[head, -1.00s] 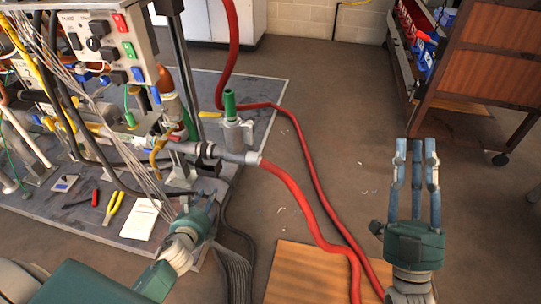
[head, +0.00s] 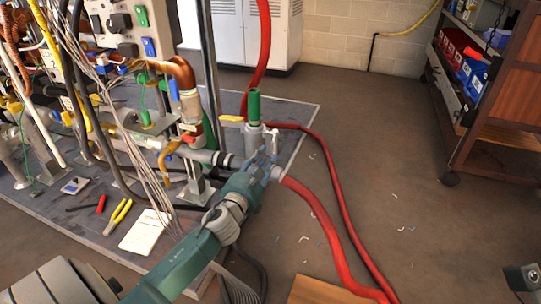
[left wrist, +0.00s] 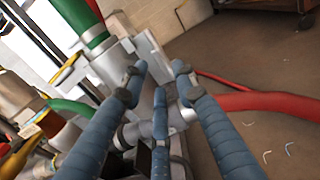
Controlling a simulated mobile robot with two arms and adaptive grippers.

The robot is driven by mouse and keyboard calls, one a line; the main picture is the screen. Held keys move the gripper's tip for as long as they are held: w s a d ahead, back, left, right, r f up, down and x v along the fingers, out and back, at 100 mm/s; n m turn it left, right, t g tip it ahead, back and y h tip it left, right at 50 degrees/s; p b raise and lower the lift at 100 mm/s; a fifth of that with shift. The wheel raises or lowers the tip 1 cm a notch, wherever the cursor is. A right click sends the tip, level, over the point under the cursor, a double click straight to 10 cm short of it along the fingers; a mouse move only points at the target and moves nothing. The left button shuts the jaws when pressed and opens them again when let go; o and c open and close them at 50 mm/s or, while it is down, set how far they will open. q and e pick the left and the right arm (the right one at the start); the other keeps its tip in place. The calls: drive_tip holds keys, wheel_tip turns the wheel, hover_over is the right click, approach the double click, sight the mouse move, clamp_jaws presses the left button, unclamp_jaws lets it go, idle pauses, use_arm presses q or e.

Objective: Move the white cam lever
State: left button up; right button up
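A pale grey-white coupling (head: 253,138) with a green top (head: 254,106) stands upright at the right edge of the bench. It also shows large in the left wrist view (left wrist: 112,70). A whitish upright piece on its side (left wrist: 150,48) looks like the white cam lever, though I cannot be sure. My left gripper (head: 268,160) is at the coupling's lower front, by the red hose's end. In the left wrist view its three blue fingers (left wrist: 159,78) are spread, with tips close to the fitting; contact cannot be told. My right gripper's fingers are out of view.
A red hose (head: 325,222) runs from the fitting across the floor. A yellow handle (head: 232,118) sits left of the coupling. Pipes and wires crowd the bench's left. Pliers (head: 118,216) and a white notepad (head: 145,232) lie in front. The floor right of the hoses is mostly clear.

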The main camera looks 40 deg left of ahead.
use_arm(q)
drive_tip(key=shift+b+x, duration=0.5)
drive_tip(key=shift+x, duration=1.7)
drive_tip(key=shift+c, duration=0.5)
clamp_jaws()
